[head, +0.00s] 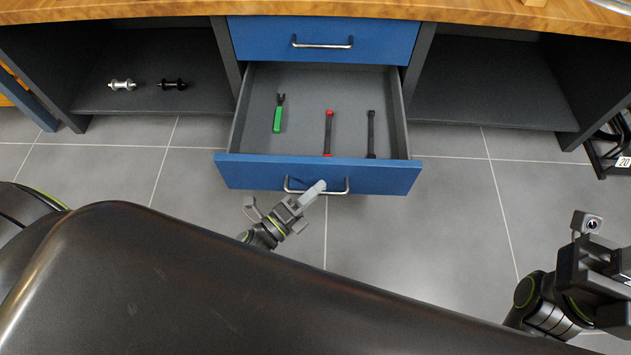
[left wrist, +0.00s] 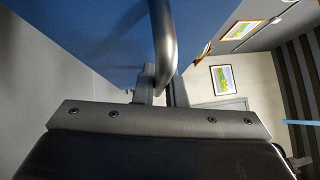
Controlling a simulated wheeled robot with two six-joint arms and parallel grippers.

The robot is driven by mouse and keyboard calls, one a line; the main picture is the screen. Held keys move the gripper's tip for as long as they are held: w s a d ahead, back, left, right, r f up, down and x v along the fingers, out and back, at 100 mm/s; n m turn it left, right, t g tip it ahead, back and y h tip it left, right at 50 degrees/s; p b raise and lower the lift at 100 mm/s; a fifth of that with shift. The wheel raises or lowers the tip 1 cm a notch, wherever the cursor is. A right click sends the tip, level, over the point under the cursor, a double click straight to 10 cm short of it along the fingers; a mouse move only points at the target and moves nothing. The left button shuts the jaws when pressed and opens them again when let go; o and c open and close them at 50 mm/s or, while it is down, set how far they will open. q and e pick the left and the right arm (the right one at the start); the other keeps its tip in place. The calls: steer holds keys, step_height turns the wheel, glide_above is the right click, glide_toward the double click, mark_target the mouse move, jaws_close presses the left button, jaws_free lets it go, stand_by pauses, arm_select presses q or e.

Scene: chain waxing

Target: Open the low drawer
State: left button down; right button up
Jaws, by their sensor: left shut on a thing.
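The low drawer (head: 238,170) has a blue front and a grey inside, and it is pulled well out below the upper blue drawer (head: 370,40). Its metal bar handle (head: 338,190) runs across the front. In the left wrist view the handle (left wrist: 164,45) runs down between the two fingers (left wrist: 162,92). My right gripper is at the lower right of the head view, and its fingertips are cut off by the frame edge.
In the drawer lie a green-handled tool (head: 278,115), a red-ended tool (head: 328,132) and a black tool (head: 371,135). Two small hubs, silver (head: 122,85) and black (head: 173,85), lie on the left shelf. The right shelf (head: 480,90) is empty. Grey floor is free around the drawer.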

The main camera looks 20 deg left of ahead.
arm_select(q)
steer(key=shift+s, duration=0.1)
steer(key=c, duration=1.5)
jaws_free()
